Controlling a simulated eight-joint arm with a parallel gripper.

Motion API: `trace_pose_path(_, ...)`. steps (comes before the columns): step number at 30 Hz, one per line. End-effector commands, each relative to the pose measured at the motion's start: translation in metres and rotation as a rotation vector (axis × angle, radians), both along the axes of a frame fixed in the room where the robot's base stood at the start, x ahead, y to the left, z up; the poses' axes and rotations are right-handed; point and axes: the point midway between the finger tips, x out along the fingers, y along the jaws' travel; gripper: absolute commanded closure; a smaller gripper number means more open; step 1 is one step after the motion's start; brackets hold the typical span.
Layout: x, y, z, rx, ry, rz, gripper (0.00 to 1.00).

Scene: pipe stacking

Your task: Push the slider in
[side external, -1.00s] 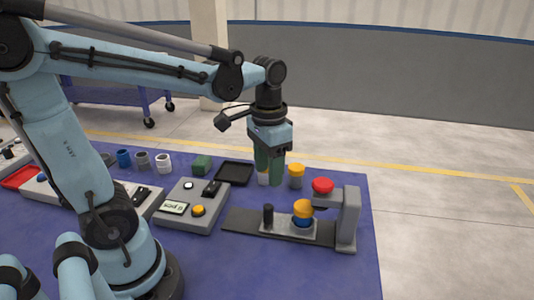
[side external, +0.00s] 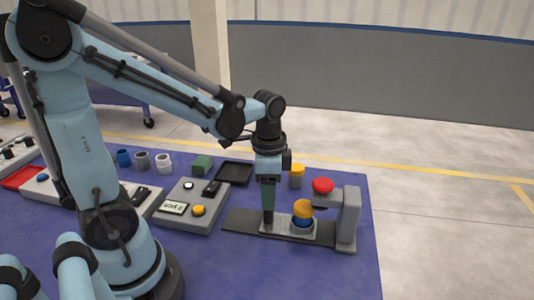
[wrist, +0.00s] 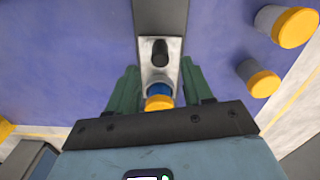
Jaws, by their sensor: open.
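The slider is a light grey plate (side external: 277,229) on a dark rail (side external: 240,221), carrying a black knob (wrist: 160,53) and a round seat. A blue pipe (wrist: 158,90) with a yellow cap (side external: 302,207) stands upright in the seat. My gripper (wrist: 161,70) is open and empty, its green fingers pointing down, spread on either side of the slider in the wrist view. In the side view my gripper (side external: 268,210) is low at the knob, mostly hiding it. I cannot tell whether a finger touches it.
A grey press post (side external: 347,220) with a red-topped head (side external: 322,185) stands at the rail's right end, close to the yellow cap. Yellow-capped grey pipes (wrist: 285,25) stand behind. A control box (side external: 192,205) and a black tray (side external: 234,173) lie left.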

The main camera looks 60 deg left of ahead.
Motion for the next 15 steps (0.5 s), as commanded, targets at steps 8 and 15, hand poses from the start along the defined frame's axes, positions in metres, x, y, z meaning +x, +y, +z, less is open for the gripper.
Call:
trace_pose_path(8,0.000,0.000,-0.034,0.000,0.000,0.001,0.49)
trace_pose_path(15,0.000,0.000,-0.054,0.000,0.000,0.001,0.49)
